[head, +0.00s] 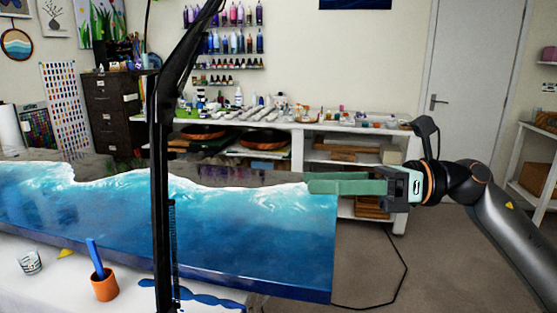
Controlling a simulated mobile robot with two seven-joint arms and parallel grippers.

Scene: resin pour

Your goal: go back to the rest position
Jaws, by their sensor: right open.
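My right gripper (318,184) reaches in from the right with its green fingers pointing left. It is open, and nothing shows between the fingers. The fingers appear over the right end of a blue and white resin slab (240,235); I cannot tell how high above it they are. My left gripper is not in view.
An orange cup (105,287) with a blue stick and a clear cup (30,262) stand on the white surface at front left. A black upright post (162,200) crosses the view before the slab. A white shelf bench (345,140) stands behind. Floor at right is free.

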